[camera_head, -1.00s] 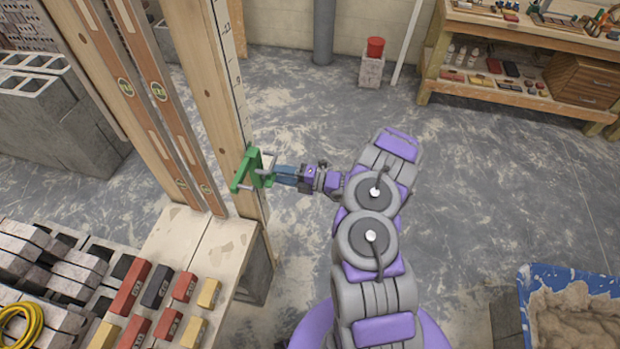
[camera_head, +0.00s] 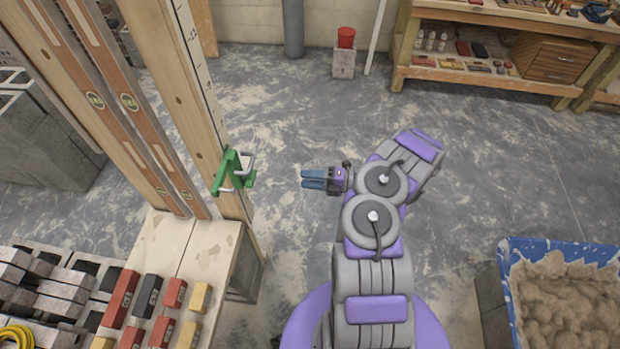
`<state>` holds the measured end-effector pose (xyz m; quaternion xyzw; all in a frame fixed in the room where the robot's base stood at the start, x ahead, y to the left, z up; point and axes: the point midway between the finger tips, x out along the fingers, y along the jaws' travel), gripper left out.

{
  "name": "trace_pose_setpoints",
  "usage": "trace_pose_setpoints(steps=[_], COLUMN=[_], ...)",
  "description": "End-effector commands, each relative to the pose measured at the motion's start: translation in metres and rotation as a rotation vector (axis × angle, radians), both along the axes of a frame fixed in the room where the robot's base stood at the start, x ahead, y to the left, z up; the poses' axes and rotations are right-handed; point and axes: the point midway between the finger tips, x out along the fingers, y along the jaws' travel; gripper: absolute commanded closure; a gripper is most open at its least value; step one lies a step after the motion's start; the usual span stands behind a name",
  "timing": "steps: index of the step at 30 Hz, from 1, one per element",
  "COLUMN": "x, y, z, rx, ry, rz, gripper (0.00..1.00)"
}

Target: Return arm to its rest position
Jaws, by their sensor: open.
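My gripper (camera_head: 313,180) has two blue fingers and points left, in mid-air over the grey floor. It is open and holds nothing. My purple and grey arm reaches up from the bottom of the picture and bends left at its end. A green bracket (camera_head: 229,177) with a light grey handle is on the wooden post, left of my gripper. A clear gap separates the fingers from the bracket.
The marked wooden post (camera_head: 190,95) and two spirit levels (camera_head: 113,150) stand at left. Coloured blocks lie on a board (camera_head: 210,250) at lower left. A blue mortar tub (camera_head: 512,300) is at lower right. A wooden workbench (camera_head: 480,78) stands at the back.

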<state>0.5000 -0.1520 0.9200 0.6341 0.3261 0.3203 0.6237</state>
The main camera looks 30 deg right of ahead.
Motion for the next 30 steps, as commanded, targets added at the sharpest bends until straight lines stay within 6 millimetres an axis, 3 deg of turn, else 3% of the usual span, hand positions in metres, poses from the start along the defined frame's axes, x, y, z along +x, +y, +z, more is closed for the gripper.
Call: trace_pose_setpoints(steps=[13, 17, 20, 24, 30], x=[0.000, 0.004, 0.010, 0.013, -0.002], y=[0.000, 0.010, 0.030, 0.072, 0.130], z=[0.000, 0.012, 0.035, 0.080, 0.138], rx=[0.000, -0.021, -0.062, -0.154, -0.285], ry=[-0.001, -0.038, -0.113, -0.280, -0.533], rz=[0.001, 0.032, 0.100, 0.240, 0.453], gripper=[0.55, 0.55, 0.55, 0.55, 0.55])
